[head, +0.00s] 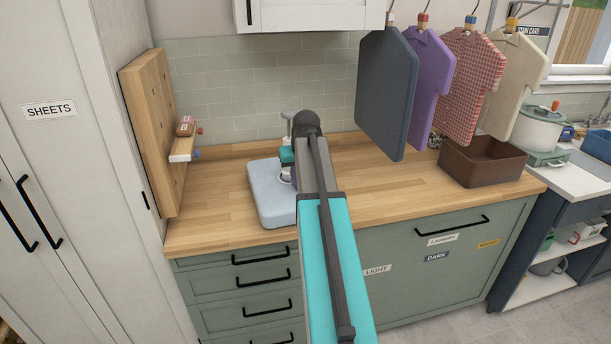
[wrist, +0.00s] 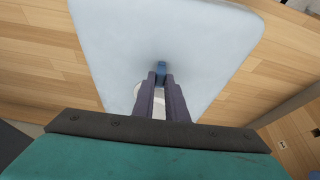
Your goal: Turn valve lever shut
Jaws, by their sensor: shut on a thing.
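My gripper (wrist: 160,82) points down over a pale blue flat pad (wrist: 110,30) and its two dark fingers are close together. A small blue piece (wrist: 161,68) shows at their tips, and they are shut on it. I cannot tell whether this piece is the valve lever, or whether it is fixed to the pad. In the head view, the pad (head: 266,195) lies on the wooden counter, and my gripper (head: 286,177) is at its right part, largely hidden by my arm. No valve body is clearly visible.
A wooden board (head: 150,125) with a small shelf (head: 182,153) stands at the counter's left. Several garments hang at the right, including a purple shirt (head: 427,85). A brown bin (head: 480,168) sits below them. The counter (head: 385,185) right of my arm is clear.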

